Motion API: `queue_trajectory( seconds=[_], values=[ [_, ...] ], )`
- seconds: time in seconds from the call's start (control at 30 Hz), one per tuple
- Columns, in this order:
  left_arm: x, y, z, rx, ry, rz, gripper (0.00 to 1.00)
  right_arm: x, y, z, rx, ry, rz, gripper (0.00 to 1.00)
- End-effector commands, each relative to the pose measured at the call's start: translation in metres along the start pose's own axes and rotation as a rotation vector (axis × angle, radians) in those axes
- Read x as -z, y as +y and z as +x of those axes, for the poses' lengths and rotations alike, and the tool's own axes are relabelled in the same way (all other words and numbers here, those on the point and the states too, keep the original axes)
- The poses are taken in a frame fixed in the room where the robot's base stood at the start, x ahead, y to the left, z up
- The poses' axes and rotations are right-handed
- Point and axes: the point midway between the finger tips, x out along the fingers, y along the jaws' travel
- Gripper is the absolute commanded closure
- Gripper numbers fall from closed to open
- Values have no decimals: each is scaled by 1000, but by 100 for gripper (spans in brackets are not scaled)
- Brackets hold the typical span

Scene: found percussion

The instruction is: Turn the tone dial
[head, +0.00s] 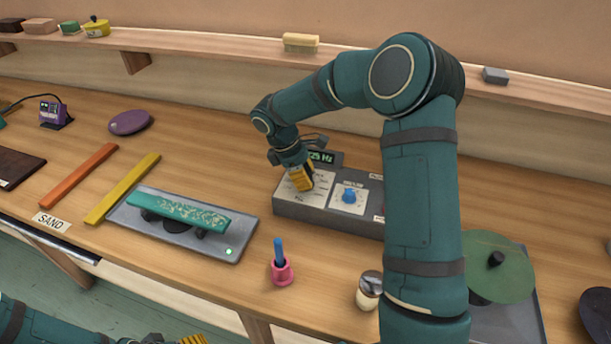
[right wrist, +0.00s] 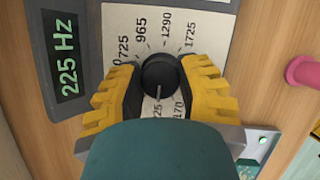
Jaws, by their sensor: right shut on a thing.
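The tone dial is a black round knob (right wrist: 160,72) on a white scale plate (right wrist: 122,25) in the right wrist view. Its pale pointer line points to the bottom of that picture, near a partly covered mark ending in 25. The green display (right wrist: 66,60) beside it reads 225 Hz. My right gripper (right wrist: 160,85) is shut on the knob, one yellow finger on each side. In the head view the right gripper (head: 301,180) is on the left part of the grey tone box (head: 290,206) and hides the dial. My left gripper (head: 193,340) is barely in view at the bottom edge.
A blue knob (head: 349,196) is on the same box, right of the gripper. A teal bar (head: 178,212) lies on a grey stand to the left. A pink holder (head: 282,271) with a blue stick stands in front. A green disc (head: 497,270) is at right.

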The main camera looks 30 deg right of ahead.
Motion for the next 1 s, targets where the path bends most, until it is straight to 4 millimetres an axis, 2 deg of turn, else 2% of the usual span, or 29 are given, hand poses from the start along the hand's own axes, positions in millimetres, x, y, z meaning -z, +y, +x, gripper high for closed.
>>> queue_trajectory(
  seconds=[0.7,1.0],
  values=[
    [10,8,-22,2,23,-7,29,-1,-1,1,166,-5,386,100],
    [12,9,-25,3,26,-8,29,0,-1,2,195,-6,457,100]
  ],
)
